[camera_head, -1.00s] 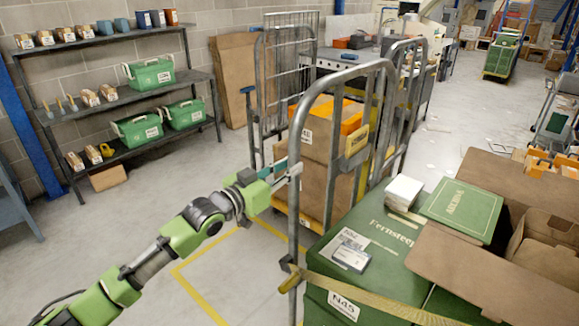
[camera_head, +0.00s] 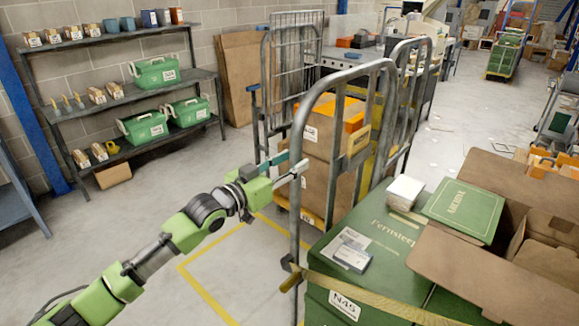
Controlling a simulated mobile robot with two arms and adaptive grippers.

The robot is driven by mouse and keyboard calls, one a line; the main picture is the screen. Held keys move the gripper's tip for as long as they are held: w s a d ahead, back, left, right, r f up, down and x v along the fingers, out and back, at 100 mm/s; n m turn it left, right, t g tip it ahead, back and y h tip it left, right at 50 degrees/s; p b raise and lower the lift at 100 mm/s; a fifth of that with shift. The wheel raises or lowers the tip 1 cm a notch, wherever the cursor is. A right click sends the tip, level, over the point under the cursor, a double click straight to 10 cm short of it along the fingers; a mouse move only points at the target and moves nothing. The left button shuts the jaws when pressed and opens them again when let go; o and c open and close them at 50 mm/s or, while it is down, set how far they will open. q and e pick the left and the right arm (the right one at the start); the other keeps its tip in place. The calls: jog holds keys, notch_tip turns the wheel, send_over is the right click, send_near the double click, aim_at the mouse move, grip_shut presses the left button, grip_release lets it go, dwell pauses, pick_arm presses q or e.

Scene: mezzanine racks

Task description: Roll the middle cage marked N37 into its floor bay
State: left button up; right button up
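The nearest roll cage (camera_head: 298,215) has a grey tube frame and holds green boxes; its tag (camera_head: 344,305) reads N45. Behind it stands another cage with a brown carton (camera_head: 322,185) and orange bins (camera_head: 352,112); the small tag (camera_head: 311,133) on it is too small to read. I cannot make out N37 on any cage. My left gripper (camera_head: 291,168) is at the left upright of the nearest cage, its fingertips overlapping the tube. Whether they close around it is unclear. My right gripper is out of view.
A yellow floor outline (camera_head: 205,291) lies on clear floor left of the cages. A shelf rack (camera_head: 130,98) with green crates stands at the left wall. A bench (camera_head: 345,60) stands behind the cages. Open cartons (camera_head: 500,185) fill the right foreground.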

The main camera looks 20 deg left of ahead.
pick_arm(q)
jog(key=shift+s+a+f, duration=0.1)
jog(key=shift+s+f, duration=0.05)
jog(key=shift+f, duration=0.1)
jog(key=shift+s+f, duration=0.1)
jog(key=shift+s, duration=0.05)
jog(key=v, duration=1.1)
jog(key=shift+s+r, duration=0.3)
jog(key=shift+r, duration=0.05)
jog(key=shift+a, duration=0.1)
